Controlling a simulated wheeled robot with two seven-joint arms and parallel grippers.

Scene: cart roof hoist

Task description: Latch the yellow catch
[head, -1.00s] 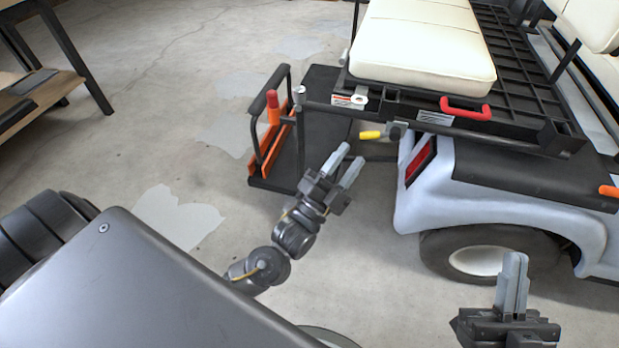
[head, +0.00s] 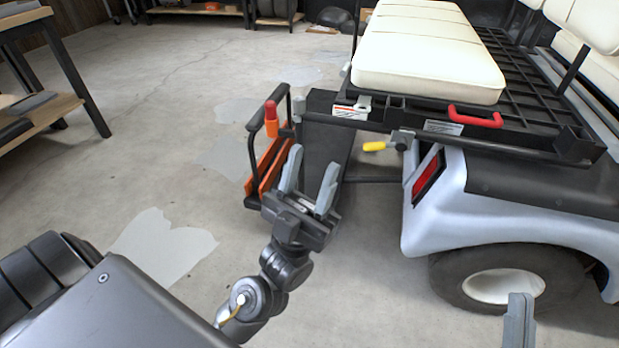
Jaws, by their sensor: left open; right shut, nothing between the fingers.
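The yellow catch (head: 374,146) is a short yellow-tipped lever at the rear corner of the cart, below the black frame bar. It points left from a grey pivot (head: 402,139). My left gripper (head: 309,178) is open and empty, fingers pointing up. In the picture it is left of and below the yellow catch, clearly apart from it. My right gripper (head: 519,318) shows only its grey fingertips at the bottom edge, shut and empty, in front of the rear wheel. The rest of it is out of view.
The cart (head: 430,215) fills the right side, with a cream seat (head: 430,60), red handle (head: 475,117) and rear wheel (head: 495,285). A black footrest frame with an orange-red grip (head: 271,120) stands behind my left gripper. A workbench (head: 50,115) is at left. Floor between is clear.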

